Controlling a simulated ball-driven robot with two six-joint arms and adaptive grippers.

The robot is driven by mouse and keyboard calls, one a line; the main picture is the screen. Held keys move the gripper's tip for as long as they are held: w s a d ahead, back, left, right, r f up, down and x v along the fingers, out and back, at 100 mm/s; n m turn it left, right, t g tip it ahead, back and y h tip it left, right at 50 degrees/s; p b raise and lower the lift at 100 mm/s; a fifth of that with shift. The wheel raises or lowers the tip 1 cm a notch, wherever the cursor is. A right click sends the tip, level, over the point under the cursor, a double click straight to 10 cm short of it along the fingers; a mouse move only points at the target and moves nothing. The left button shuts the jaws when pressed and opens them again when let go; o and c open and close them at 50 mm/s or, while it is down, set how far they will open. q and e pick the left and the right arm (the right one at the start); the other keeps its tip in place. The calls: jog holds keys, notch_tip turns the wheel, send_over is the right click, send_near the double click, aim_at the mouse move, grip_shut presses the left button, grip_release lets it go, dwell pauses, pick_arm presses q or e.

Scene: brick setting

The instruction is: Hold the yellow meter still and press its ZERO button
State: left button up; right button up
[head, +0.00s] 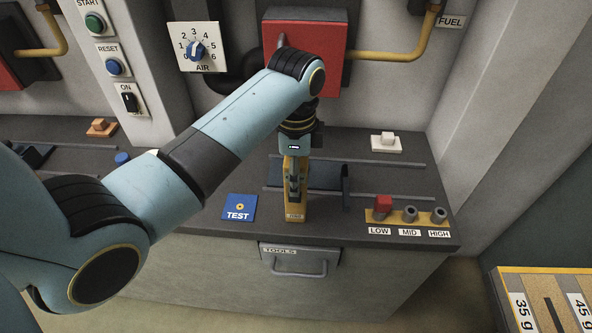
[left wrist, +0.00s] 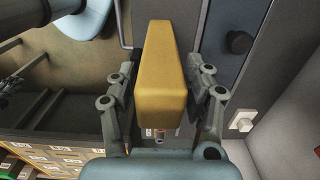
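In the left wrist view the meter (left wrist: 162,75) lies between the two fingers of my left gripper (left wrist: 162,85). The fingers are spread, with a narrow gap seeming to show on each side. I cannot make out the ZERO button itself.
A blue TEST plate (head: 239,208) lies left of the meter. A dark tray-like holder (head: 325,176) is just behind it. Right are a red plug (head: 383,207) at LOW and grey sockets (head: 410,214). A TOOLS drawer (head: 300,261) is below. A white switch (head: 386,142) sits back right.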

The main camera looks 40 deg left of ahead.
pick_arm(q)
grip_shut()
pick_arm(e)
jog(key=shift+a, duration=0.1)
jog(key=shift+c, duration=0.4)
dwell(0.6)
grip_shut()
dwell(1.3)
